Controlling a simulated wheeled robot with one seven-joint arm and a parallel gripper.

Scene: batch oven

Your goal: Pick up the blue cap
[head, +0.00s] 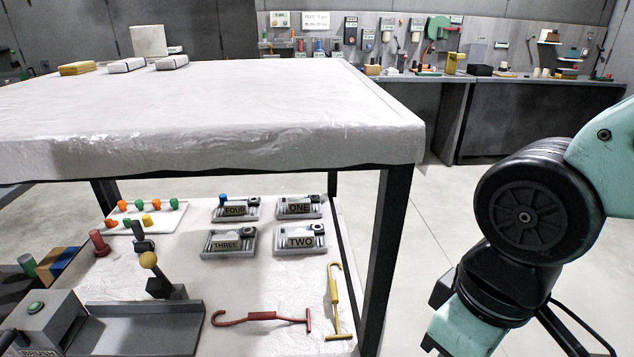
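A small blue cap (223,199) stands at the left back corner of the grey block labelled FOUR (236,210), on the lower shelf of the table. Its exact seating on the block is too small to tell. Similar blocks labelled ONE (299,209), TWO (301,241) and THREE (227,245) sit beside and in front of it. My arm shows at the right, outside the table and apart from the cap. My gripper's fingers are not in view.
The covered tabletop (220,110) overhangs the shelf, and a dark table leg (384,250) stands between my arm and the blocks. A white tray with several orange, green and yellow caps (146,218) is to the left. A red hook (260,317) and yellow hook (334,300) lie in front.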

